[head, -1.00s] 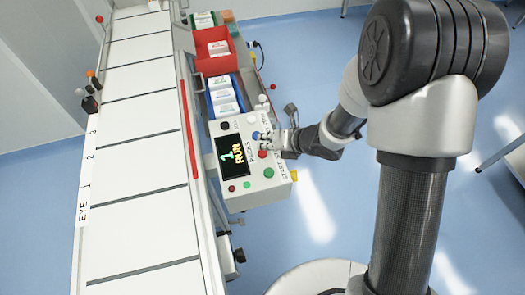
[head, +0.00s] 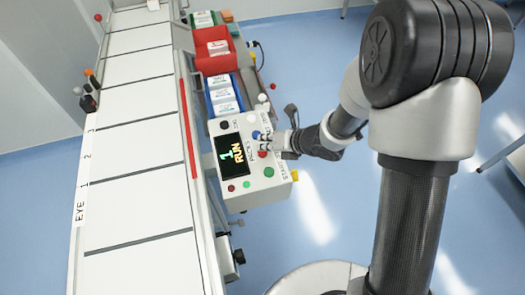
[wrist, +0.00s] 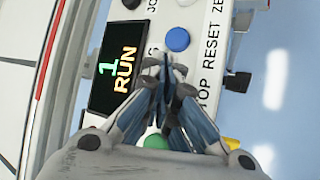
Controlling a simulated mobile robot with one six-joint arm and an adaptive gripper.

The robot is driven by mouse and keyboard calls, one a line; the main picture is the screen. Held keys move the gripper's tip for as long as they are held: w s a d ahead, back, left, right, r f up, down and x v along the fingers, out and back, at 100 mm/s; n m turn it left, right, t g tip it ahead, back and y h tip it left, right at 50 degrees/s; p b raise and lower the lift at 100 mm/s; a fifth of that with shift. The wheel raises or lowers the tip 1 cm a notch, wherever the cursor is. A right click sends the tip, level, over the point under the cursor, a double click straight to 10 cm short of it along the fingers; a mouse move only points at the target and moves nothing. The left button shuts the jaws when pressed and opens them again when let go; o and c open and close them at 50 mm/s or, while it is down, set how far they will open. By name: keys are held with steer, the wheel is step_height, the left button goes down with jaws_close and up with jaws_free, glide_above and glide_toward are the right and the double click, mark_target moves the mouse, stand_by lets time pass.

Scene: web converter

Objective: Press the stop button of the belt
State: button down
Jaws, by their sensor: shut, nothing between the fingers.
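The control box (head: 283,185) stands beside the belt (head: 135,160), and its display (head: 232,156) reads "1 RUN". A red button (head: 262,154) shows on the box between the blue button (head: 256,134) and the green button (head: 268,172). My gripper (head: 262,144) is shut, with its fingertips over the box close to the red button; I cannot tell whether they touch it. In the wrist view the gripper (wrist: 166,62) hides the red button. The word STOP (wrist: 204,94) shows beside the fingers, with the blue button (wrist: 177,40) above and the green button (wrist: 156,142) partly covered below.
A black knob (wrist: 238,82) sticks out from the box's side. A blue bin (head: 209,101) and a red bin (head: 202,63) with white packs stand beyond the box. A red rail (head: 188,130) runs along the belt.

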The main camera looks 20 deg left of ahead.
steer(key=shift+f+b, duration=0.35)
steer(key=shift+f, duration=0.3)
stand_by(0.6)
steer(key=shift+r, duration=0.1)
steer(key=shift+r+p, duration=0.65)
steer(key=shift+r, duration=0.35)
steer(key=shift+r+p, duration=1.8)
steer(key=shift+r, duration=0.75)
